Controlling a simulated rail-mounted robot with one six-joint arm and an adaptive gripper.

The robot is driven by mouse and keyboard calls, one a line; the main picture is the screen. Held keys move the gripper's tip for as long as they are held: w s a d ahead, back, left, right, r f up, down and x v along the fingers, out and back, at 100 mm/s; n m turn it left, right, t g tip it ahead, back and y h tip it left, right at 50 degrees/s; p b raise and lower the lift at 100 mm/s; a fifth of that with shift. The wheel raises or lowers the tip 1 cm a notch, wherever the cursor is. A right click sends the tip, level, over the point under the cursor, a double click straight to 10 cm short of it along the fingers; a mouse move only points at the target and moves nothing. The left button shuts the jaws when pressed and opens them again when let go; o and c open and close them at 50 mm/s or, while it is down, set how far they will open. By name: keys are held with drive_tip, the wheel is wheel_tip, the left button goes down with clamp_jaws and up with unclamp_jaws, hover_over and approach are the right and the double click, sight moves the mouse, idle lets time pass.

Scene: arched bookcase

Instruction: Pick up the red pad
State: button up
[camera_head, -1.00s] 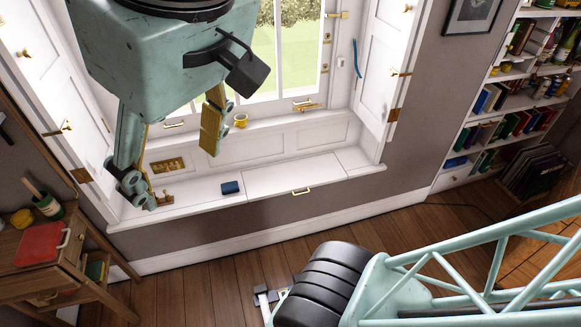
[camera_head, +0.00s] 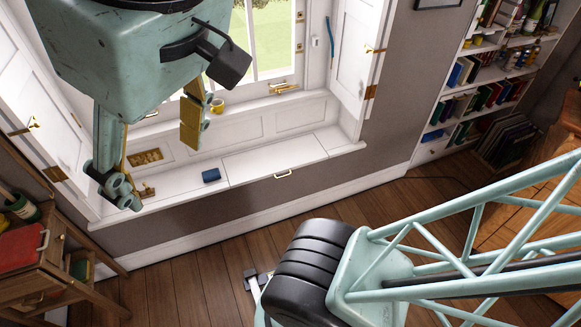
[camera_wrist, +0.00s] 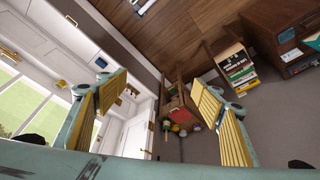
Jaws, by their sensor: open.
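The red pad (camera_head: 20,248) lies flat on top of a small wooden cabinet (camera_head: 50,262) at the left edge of the head view, where the frame cuts it off. My gripper (camera_head: 158,165) is open and empty, hanging in front of the window seat, up and to the right of the pad and well apart from it. The wrist view shows my gripper's yellow-lined fingers (camera_wrist: 156,90) spread wide with nothing between them. A small wooden stand shows beyond them, with a small reddish patch on it; I cannot tell if that is the pad.
A dark bottle (camera_head: 22,207) stands close behind the pad. A full bookcase (camera_head: 470,95) is at the right. The wooden floor (camera_head: 190,290) between is mostly clear.

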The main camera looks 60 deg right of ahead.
drive_tip(key=shift+s+f, duration=0.1)
drive_tip(key=shift+s, duration=0.05)
drive_tip(key=o, duration=1)
